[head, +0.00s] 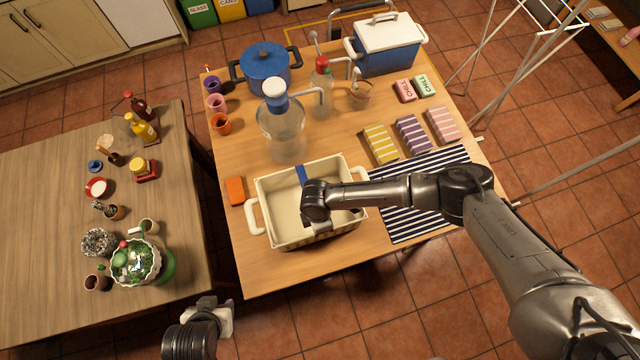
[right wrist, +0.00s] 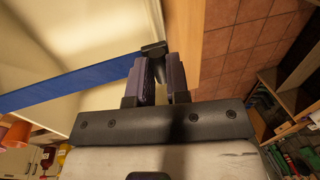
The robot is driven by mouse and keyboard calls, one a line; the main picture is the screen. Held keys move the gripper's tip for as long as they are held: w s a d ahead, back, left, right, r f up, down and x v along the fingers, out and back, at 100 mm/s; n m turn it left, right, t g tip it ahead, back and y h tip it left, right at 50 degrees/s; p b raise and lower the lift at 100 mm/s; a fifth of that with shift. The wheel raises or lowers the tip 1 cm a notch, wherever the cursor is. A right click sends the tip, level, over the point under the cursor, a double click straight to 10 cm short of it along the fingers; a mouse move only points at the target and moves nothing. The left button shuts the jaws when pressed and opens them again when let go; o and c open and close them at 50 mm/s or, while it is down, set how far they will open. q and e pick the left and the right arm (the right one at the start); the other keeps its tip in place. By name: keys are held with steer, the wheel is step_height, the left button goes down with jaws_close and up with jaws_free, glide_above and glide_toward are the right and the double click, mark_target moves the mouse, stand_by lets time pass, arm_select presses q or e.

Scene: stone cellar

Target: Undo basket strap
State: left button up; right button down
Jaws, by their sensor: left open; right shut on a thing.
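The cream basket (head: 284,240) with two side handles stands on the wooden table. A blue strap (head: 301,174) shows at its far inner wall, and the rest of it is hidden under my right wrist. In the right wrist view the blue strap (right wrist: 75,87) runs in from the left to a dark end piece (right wrist: 154,49) at the fingertips. My right gripper (right wrist: 160,78) is shut on this strap end, by the basket's near rim. My left gripper (head: 222,318) is open and empty, low in front of the table, apart from the basket.
An orange block (head: 235,190) lies left of the basket. A large glass dispenser (head: 283,135) stands just behind it. A striped mat (head: 405,222) lies to the right under my right arm. A side table (head: 60,235) with pots and bottles stands at left, across a narrow gap.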

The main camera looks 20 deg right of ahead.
steer(key=shift+w+r+g+p, duration=0.1)
steer(key=shift+r+g+p, duration=0.2)
steer(key=shift+r, duration=0.35)
arm_select(q)
steer(key=shift+r+p, duration=1.8)
steer(key=shift+r, duration=0.35)
arm_select(e)
steer(key=w+r+g, duration=0.2)
steer(key=w+r, duration=0.3)
steer(key=r, duration=0.5)
steer(key=shift+w+a+r, duration=0.2)
steer(key=shift+w+r, duration=0.1)
steer(key=shift+w, duration=0.1)
arm_select(q)
steer(key=shift+d, duration=0.15)
